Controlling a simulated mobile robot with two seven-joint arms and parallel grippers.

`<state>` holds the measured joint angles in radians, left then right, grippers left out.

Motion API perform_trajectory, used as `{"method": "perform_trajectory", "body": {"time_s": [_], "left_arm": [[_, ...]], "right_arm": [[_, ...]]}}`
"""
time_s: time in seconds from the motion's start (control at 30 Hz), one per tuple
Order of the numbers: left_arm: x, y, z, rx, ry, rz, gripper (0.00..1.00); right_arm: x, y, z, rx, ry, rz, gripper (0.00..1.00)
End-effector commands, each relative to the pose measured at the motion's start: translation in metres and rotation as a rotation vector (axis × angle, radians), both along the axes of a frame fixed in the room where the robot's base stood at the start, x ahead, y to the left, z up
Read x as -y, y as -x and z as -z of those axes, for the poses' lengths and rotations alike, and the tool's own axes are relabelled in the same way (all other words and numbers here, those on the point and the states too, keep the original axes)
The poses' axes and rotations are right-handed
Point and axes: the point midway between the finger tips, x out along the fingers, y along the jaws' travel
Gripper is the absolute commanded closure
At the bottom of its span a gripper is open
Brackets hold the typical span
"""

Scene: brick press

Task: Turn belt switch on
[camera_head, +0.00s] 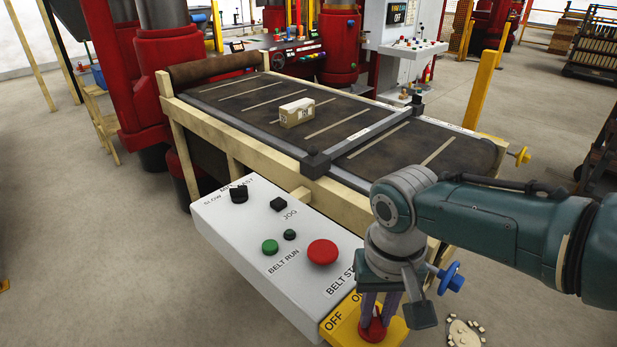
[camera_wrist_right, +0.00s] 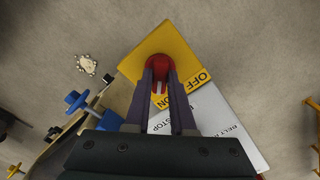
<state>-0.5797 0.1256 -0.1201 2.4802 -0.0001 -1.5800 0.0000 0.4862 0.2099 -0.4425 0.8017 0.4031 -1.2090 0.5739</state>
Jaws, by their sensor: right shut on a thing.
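The belt switch is a red knob (camera_head: 373,331) on a yellow plate (camera_head: 396,334) at the near end of the white control box (camera_head: 262,252). The plate shows OFF lettering at its left side. In the right wrist view the red knob (camera_wrist_right: 160,66) sits on the yellow plate (camera_wrist_right: 185,50) with OFF and ON lettering beside it. My right gripper (camera_head: 378,308) points down at the knob, its purple fingers shut on it. The fingers hide part of the knob, so I cannot tell its setting. My left gripper is not in view.
The box also carries a red stop button (camera_head: 322,252), a green belt run button (camera_head: 270,246) and black controls. Behind it is the conveyor belt (camera_head: 240,98) with a pale brick (camera_head: 297,113) on it. A blue handwheel (camera_head: 452,277) stands close beside my right gripper.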

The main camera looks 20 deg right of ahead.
Motion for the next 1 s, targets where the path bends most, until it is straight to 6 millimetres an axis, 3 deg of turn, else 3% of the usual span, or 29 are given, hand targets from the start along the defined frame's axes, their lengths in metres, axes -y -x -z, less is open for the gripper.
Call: {"method": "perform_trajectory", "body": {"time_s": [0.3, 0.33, 0.6, 0.87, 1.0], "left_arm": [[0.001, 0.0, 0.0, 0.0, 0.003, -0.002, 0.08], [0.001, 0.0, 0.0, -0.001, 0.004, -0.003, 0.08], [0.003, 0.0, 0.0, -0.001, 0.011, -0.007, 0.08], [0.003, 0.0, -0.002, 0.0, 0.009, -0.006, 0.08], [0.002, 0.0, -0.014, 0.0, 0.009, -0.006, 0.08]], "right_arm": [[0.0, -0.001, 0.0, 0.004, -0.001, 0.005, 1.0], [0.0, -0.001, 0.0, 0.004, -0.001, 0.004, 0.75], [0.0, -0.001, 0.0, 0.002, 0.0, 0.003, 0.47], [0.0, -0.001, -0.003, 0.002, 0.0, 0.002, 0.47], [0.0, -0.001, -0.022, 0.004, -0.001, 0.001, 0.47]]}}
